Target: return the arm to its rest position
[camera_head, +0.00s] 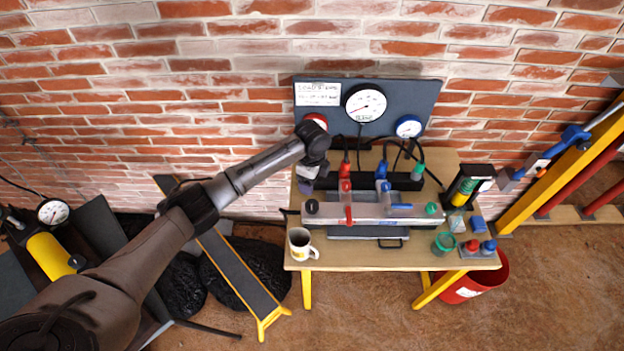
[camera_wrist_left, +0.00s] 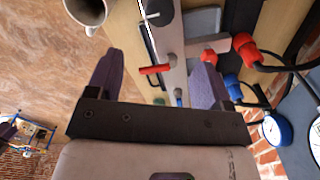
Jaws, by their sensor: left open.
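My left arm (camera_head: 160,240) reaches in from the lower left of the head view, stretched toward the left end of the workbench. My left gripper (camera_head: 308,184) is above the bench's left side, beside the grey valve block (camera_head: 370,210). In the left wrist view, the two purple fingers of the gripper (camera_wrist_left: 155,80) are spread apart with nothing held between them. Beyond them show a red lever handle (camera_wrist_left: 155,69) and a red hose fitting (camera_wrist_left: 214,46). My right gripper is not in view.
A white mug (camera_head: 300,240) stands at the bench's front left corner. A dark gauge panel (camera_head: 385,85) rises behind the bench. A yellow-edged ramp (camera_head: 238,275) and black sacks lie left of the bench. A red bucket (camera_head: 480,277) stands at right.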

